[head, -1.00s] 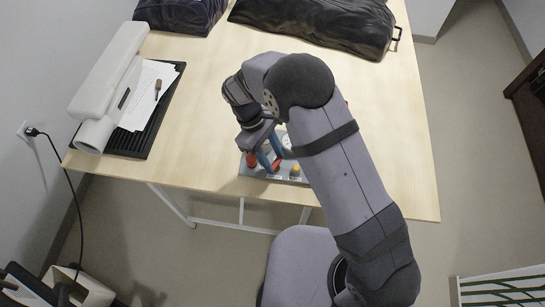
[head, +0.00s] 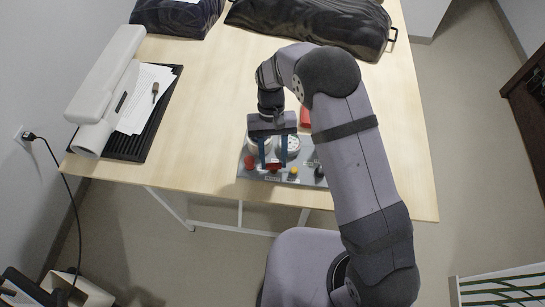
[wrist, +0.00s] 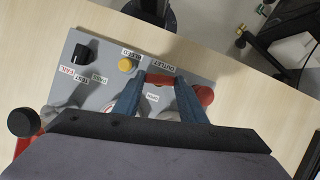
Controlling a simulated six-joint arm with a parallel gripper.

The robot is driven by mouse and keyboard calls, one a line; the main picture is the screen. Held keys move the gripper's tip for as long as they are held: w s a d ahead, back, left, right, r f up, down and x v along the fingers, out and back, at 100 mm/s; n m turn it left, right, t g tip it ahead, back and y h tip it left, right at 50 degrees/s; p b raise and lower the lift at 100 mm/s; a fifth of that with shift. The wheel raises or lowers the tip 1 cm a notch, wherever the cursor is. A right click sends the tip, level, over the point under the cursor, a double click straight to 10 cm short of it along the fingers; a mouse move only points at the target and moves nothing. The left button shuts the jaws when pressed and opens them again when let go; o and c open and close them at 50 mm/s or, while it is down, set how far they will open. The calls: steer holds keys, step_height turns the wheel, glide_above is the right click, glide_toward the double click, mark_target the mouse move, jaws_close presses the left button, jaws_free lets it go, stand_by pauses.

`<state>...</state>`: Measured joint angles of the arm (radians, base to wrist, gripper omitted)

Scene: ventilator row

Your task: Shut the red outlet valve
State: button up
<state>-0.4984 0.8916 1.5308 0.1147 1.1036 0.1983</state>
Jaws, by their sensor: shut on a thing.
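The red outlet valve (wrist: 160,79) shows as a red bar between my fingertips, beside the "OUTLET" label, in the wrist view. A rounded red part (wrist: 205,95) lies just outside the right finger; the finger hides whether the two join. In the head view the red bar (head: 273,165) sits near the front edge of the grey panel (head: 308,180). My gripper (head: 273,163) points down with its blue fingers at the bar, and its fingertips (wrist: 160,80) are shut on it.
A yellow knob (wrist: 125,65) by the "BLEED" label is close to the fingers. A black knob (wrist: 82,53) is farther along. Gauges (head: 291,145) stand behind the fingers, and a red part (head: 304,116) stands behind them.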

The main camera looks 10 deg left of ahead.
steer(key=shift+w+r+m+y, duration=0.15)
steer(key=shift+m+y, duration=0.35)
steer(key=shift+m, duration=0.7)
steer(key=o, duration=1.1)
steer(key=shift+d, duration=0.1)
steer(key=shift+c, duration=0.2)
steer(key=b+v, duration=0.2)
steer(key=v, duration=0.5)
